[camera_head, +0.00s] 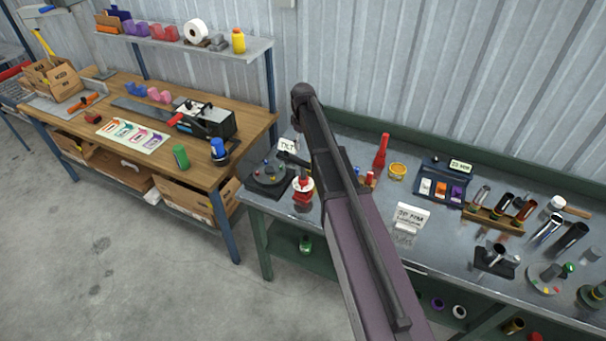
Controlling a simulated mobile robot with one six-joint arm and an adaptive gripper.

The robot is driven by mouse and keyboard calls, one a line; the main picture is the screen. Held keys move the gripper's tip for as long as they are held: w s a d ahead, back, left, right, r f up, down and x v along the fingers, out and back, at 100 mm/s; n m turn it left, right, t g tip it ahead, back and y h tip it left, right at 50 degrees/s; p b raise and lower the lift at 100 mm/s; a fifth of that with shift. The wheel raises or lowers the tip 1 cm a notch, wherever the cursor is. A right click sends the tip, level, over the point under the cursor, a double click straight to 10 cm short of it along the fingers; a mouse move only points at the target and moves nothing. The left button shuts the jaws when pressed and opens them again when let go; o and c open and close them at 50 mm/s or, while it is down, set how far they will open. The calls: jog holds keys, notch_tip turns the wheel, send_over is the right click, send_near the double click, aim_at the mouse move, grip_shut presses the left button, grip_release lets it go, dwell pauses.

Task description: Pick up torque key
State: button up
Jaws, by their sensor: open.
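I cannot tell for sure which object is the torque key. On the grey metal bench (340,225), a dark tray (451,180) holds small white, orange and purple pieces and a tag that seems to read 20 NM. A tall red tool (381,151) stands upright left of the tray, beside a yellow ring (397,171). My arm crosses the middle of the view and hides part of the bench. I cannot make out my gripper.
Tubes in a wooden rack (492,220) and other fixtures crowd the right. A wooden workbench (140,85) stands at left; the floor before it is clear.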

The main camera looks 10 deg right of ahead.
aim_at(303, 168)
jog(key=shift+f, duration=0.15)
notch_tip(303, 168, down, 8)
jog(key=b, duration=0.8)
jog(key=shift+f+b, duration=0.2)
jog(key=shift+b, duration=0.15)
dwell(0.4)
jog(key=f+b, duration=0.3)
jog(key=shift+w+d+f, duration=0.15)
jog(key=shift+w+f, duration=0.05)
jog(key=shift+w, duration=0.1)
jog(key=shift+f+b, duration=0.9)
jog(key=shift+b, duration=0.2)
jog(key=shift+c, duration=0.2)
grip_shut()
